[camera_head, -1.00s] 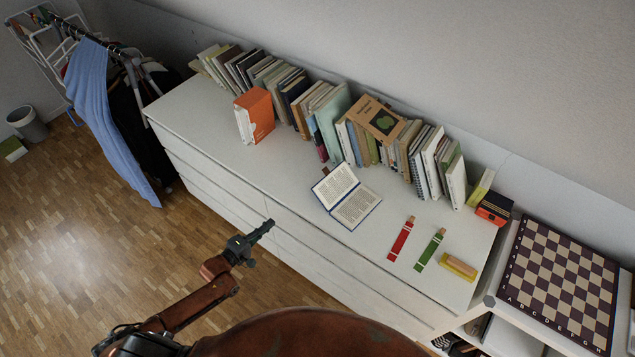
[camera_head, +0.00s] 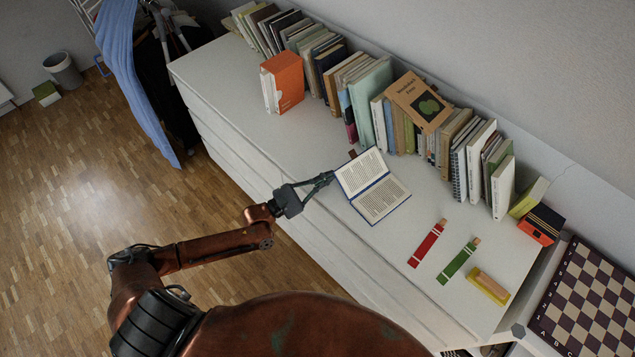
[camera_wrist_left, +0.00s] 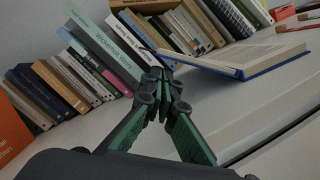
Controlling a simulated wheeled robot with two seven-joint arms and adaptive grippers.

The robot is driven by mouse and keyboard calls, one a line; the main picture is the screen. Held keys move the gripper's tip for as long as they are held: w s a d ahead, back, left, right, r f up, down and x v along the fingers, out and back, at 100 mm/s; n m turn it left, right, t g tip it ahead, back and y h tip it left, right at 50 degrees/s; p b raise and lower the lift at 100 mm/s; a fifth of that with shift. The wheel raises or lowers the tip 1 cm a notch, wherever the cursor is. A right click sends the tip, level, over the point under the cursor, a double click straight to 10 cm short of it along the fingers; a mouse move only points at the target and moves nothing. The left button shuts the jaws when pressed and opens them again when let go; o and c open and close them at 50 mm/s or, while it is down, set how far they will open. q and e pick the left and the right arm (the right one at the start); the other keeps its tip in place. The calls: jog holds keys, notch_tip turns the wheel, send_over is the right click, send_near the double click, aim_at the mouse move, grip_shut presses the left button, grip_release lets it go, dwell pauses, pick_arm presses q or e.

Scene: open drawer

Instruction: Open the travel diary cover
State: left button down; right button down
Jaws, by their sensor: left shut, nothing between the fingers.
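The travel diary appears to be the blue-edged book (camera_head: 378,190) lying open on the white dresser top, with printed pages showing. My left gripper (camera_head: 331,177) is shut and empty at the left edge of this book. In the left wrist view the fingers (camera_wrist_left: 160,78) are closed together, and the open book (camera_wrist_left: 245,55) lies just to their right, its blue cover edge facing me. I cannot tell whether the fingertips touch the book. My right gripper is not in view.
A row of upright books (camera_head: 372,103) stands along the wall behind. An orange book (camera_head: 287,82) stands at left. A red bookmark (camera_head: 427,244), a green bookmark (camera_head: 458,261) and a yellow item (camera_head: 488,287) lie at right. The dresser top (camera_head: 225,110) is clear at left.

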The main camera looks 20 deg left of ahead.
aim_at(341, 170)
pick_arm(q)
jog(key=shift+x, duration=1.75)
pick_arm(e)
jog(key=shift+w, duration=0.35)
